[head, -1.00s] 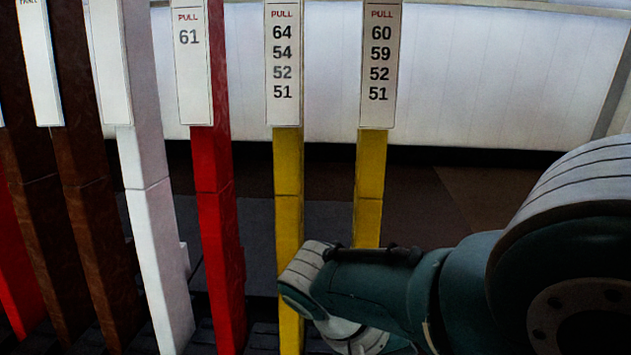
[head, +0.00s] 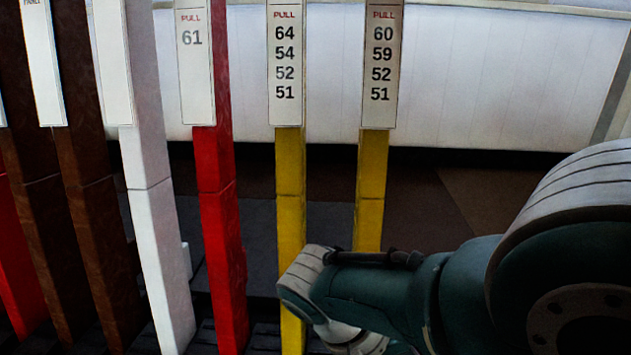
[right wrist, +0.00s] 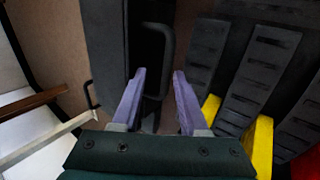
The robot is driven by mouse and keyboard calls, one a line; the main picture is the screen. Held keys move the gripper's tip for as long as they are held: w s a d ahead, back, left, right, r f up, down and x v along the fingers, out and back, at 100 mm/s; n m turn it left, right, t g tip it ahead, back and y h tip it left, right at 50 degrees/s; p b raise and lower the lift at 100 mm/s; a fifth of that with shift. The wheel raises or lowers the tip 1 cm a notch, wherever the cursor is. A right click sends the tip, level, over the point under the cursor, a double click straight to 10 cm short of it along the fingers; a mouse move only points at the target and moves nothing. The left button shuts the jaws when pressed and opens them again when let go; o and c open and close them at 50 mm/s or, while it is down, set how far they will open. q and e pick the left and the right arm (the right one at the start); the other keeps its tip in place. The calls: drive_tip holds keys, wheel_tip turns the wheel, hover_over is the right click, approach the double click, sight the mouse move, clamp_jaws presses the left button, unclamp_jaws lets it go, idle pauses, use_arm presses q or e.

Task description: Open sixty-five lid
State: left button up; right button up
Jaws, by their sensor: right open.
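My right gripper (right wrist: 159,80) has two purple fingers standing apart. A black D-shaped handle (right wrist: 165,45) shows just beyond and between the fingertips; I cannot tell whether they touch it. It stands by a dark grey panel (right wrist: 108,50), which may be the lid; no number sixty-five is readable. In the head view my right arm (head: 375,290) reaches in from the right, in front of the yellow levers, and its gripper is hidden. My left gripper is not in view.
Two yellow levers (head: 290,185) (head: 371,180), a red lever (head: 215,180), a white lever (head: 150,200) and brown levers (head: 95,220) stand upright in a row. Another small black handle (right wrist: 91,95) and slatted dark pedals (right wrist: 262,65) show in the right wrist view.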

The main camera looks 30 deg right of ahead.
drive_tip(key=p+v, duration=0.3)
drive_tip(key=v, duration=0.7)
drive_tip(key=shift+c, duration=0.3)
